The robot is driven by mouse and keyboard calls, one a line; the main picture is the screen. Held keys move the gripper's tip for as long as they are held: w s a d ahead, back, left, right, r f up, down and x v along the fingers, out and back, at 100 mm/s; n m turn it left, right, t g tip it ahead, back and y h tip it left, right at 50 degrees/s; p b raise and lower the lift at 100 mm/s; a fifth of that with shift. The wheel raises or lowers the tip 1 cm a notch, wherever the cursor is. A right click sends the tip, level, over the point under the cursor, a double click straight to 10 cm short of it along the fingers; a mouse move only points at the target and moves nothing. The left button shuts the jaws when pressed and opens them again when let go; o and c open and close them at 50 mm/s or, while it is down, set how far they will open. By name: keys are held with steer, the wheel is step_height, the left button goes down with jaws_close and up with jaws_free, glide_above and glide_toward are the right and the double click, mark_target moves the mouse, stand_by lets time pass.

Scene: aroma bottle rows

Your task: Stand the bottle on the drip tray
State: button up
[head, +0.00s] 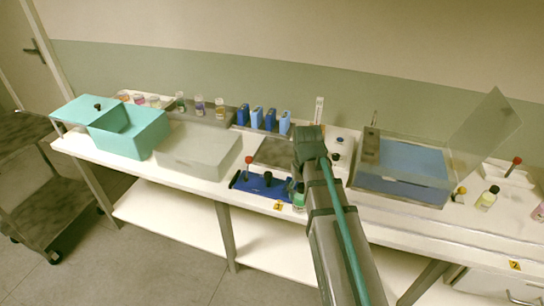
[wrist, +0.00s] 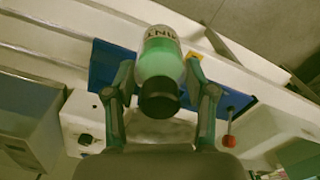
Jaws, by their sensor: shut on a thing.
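A bottle with a dark cap, a green body and a pale lettered label (wrist: 160,60) is between the two fingers of my gripper (wrist: 160,84) in the wrist view. The gripper is shut on it. In the head view, a small green part of the bottle (head: 299,201) shows beside my gripper (head: 297,186), at the front edge of the bench. A blue tray-like piece (head: 245,184) lies just left of it, and also shows behind the bottle in the wrist view (wrist: 101,68). I cannot tell whether this is the drip tray, or whether the bottle touches it.
A red-knobbed lever (head: 249,160) stands behind the blue piece. Several blue bottles (head: 257,117) stand farther back. A clear bin (head: 198,150) and teal boxes (head: 130,131) are left; a clear-walled box with a blue floor (head: 412,160) is right. Another small bottle (head: 487,199) stands far right.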

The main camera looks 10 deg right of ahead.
steer(key=w+d+r+n+b, duration=0.1)
steer(key=w+r+n, duration=0.25)
steer(key=w, duration=0.75)
steer(key=w+d+r+n+b, duration=0.1)
steer(key=w+r+n+b, duration=0.2)
steer(key=w, duration=0.8)
steer(key=w+f+p, duration=0.2)
steer(key=w+f, duration=0.1)
steer(key=w, duration=0.1)
steer(key=w+a+f+p, duration=0.1)
steer(key=w+f+p, duration=0.2)
steer(key=w+f, duration=0.1)
steer(key=w+f+p, duration=0.3)
steer(key=w+f, duration=0.1)
steer(key=w, duration=0.1)
steer(key=shift+w+a+f, duration=0.1)
steer(key=shift+a+f, duration=0.1)
steer(key=shift+a, duration=0.1)
steer(key=shift+f, duration=0.3)
steer(key=shift+f, duration=0.15)
steer(key=o, duration=1.5)
